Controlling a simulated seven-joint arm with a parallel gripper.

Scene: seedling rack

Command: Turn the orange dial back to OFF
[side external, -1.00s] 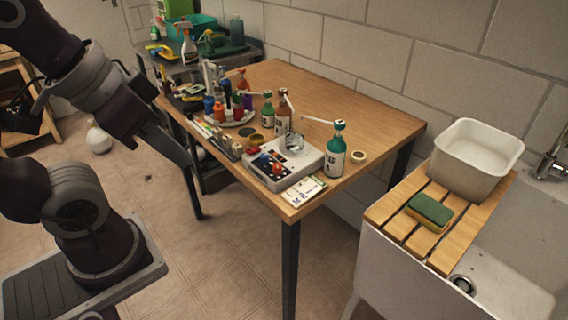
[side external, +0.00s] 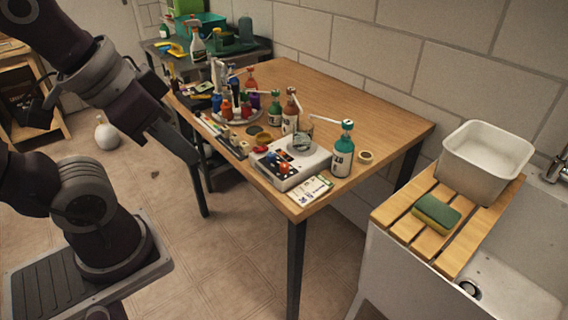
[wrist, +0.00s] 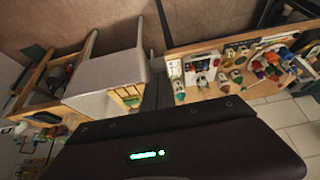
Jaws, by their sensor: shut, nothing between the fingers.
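A white box-shaped device (side external: 310,163) stands near the front corner of the wooden table. Its dark front panel carries a red-orange dial (side external: 284,168) and a blue dial (side external: 271,157). The dial's marks are too small to read, so its setting cannot be told. A small glass vessel (side external: 303,141) sits on top of the device. My gripper (side external: 194,158) is shut and empty, left of the table and well apart from the device. In the wrist view the device (wrist: 200,70) appears small near the table edge; its dials cannot be made out clearly there.
A green-capped bottle (side external: 343,152) stands right of the device, beside a tape roll (side external: 365,157). A printed card (side external: 311,190) lies in front. Several bottles and a round rack (side external: 238,117) stand behind left. A sink with a slatted board (side external: 409,226) is at right.

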